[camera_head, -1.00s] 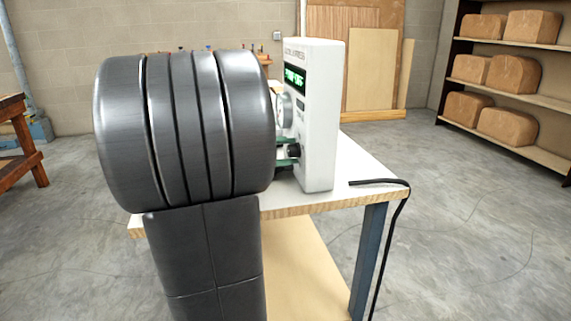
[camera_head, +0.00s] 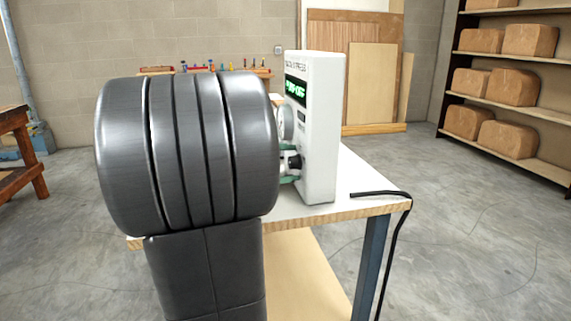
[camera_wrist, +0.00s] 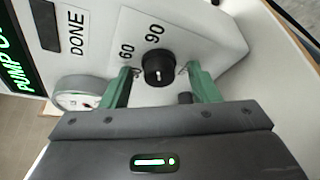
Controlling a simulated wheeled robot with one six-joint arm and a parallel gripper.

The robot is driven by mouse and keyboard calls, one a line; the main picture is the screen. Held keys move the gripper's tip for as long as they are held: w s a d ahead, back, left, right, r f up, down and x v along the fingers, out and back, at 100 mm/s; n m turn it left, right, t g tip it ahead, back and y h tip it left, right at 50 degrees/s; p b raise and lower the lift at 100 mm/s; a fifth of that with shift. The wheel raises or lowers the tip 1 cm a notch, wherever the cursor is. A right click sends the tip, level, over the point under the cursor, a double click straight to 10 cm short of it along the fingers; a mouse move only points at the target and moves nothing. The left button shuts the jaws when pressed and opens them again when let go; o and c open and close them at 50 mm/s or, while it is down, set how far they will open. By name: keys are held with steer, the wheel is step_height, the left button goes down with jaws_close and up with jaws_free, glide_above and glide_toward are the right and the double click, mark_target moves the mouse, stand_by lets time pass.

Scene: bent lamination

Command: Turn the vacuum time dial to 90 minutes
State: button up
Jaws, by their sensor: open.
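The vacuum time dial (camera_wrist: 158,66) is a round black knob on the white control box (camera_head: 325,130). The numbers 60 and 90 are printed beside it in the wrist view. I cannot clearly tell which number the dial points at. My gripper (camera_wrist: 160,74) is open, with one green finger on each side of the dial. A gap shows between each finger and the knob. In the head view the green fingers (camera_head: 289,164) reach the box's front beside the dark knob (camera_head: 295,162), and my arm hides much of that side.
In the wrist view a round gauge (camera_wrist: 78,94) lies left of the fingers, near the green PUMP display (camera_wrist: 18,50) and a DONE label (camera_wrist: 76,35). The box stands on a white-topped table (camera_head: 370,190) with a black cable (camera_head: 385,194). Shelves (camera_head: 520,108) stand at right.

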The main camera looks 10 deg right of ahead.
steer(key=shift+a, duration=0.1)
steer(key=p+v, duration=0.3)
steer(key=v, duration=1)
steer(key=shift+a, duration=0.3)
steer(key=shift+s, duration=0.1)
steer(key=b+x, duration=0.3)
steer(key=x, duration=1)
steer(key=shift+d, duration=0.4)
steer(key=shift+a, duration=0.1)
